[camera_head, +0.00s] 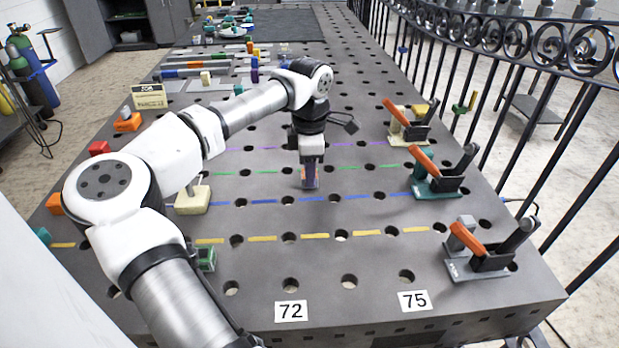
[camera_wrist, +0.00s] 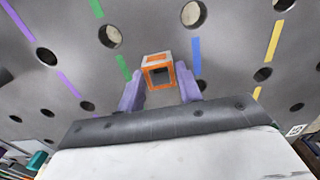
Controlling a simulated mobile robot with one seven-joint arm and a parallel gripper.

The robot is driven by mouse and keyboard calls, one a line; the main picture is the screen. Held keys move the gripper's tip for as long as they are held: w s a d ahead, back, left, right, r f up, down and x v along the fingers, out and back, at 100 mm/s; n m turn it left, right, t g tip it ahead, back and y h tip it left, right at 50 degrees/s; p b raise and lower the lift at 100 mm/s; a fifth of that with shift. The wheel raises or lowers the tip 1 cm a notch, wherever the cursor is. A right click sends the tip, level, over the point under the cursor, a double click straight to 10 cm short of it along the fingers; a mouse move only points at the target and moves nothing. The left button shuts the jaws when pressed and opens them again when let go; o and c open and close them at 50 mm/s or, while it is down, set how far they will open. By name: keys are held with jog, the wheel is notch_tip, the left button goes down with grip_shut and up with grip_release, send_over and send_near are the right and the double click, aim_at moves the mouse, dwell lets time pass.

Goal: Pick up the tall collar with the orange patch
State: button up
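The tall collar with the orange patch (camera_wrist: 158,60) is a pale, squared hollow piece with orange around its dark opening. In the wrist view it sits between the two purple fingers of my gripper (camera_wrist: 160,82), which press close on both its sides. In the head view my gripper (camera_head: 311,178) points down over the middle of the table, close above its surface. A little orange shows between the fingers there; most of the collar is hidden by them. I cannot tell whether the collar touches the table.
The perforated grey table (camera_head: 375,295) has purple, green, blue and yellow dashed lines. Several toggle clamps with orange handles, such as the front one (camera_head: 478,255), stand along the right edge. A cream block with a post (camera_head: 193,200) and a green piece (camera_head: 205,257) are at left. A railing borders the right.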

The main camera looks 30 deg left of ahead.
jog(key=c, duration=0.6)
jog(key=shift+r, duration=0.2)
